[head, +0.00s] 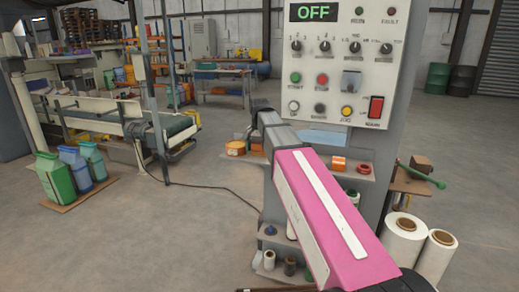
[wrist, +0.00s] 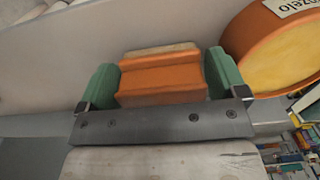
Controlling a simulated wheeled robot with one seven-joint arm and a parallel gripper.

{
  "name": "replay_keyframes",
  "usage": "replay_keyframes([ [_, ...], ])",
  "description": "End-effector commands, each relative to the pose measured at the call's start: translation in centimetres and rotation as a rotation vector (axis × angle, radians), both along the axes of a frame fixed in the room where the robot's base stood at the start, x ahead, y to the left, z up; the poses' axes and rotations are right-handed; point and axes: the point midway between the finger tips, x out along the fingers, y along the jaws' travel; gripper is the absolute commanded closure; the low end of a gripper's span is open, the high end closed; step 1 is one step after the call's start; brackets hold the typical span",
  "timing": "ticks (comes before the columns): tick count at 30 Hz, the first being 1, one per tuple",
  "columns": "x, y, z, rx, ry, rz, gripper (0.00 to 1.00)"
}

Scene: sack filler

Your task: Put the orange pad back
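The orange pad (wrist: 160,80), a ridged orange block with a pale wood-like strip along its far edge, is in the wrist view. It sits between the two green fingertips of my gripper (wrist: 162,82).
A round orange tin (wrist: 265,55) with a yellow face and a label is close beside the right finger in the wrist view. The cabinet's shelf (head: 350,175) holds an orange item (head: 338,163) and a red ring (head: 363,169). White rolls (head: 405,240) stand at right.

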Motion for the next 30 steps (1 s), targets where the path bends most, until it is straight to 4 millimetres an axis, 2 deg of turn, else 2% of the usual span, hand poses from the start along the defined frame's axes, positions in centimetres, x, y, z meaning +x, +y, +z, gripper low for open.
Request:
replay_keyframes([
  [7, 0.0, 0.0, 0.2, 0.0, 0.0, 0.0, 0.09],
  [11, 0.1, 0.0, 1.2, 0.0, -0.002, 0.0, 0.09],
  [24, 0.2, 0.0, 8.5, 0.001, -0.003, 0.0, 0.09],
  [30, 0.1, 0.0, 11.0, 0.0, -0.002, 0.0, 0.09],
])
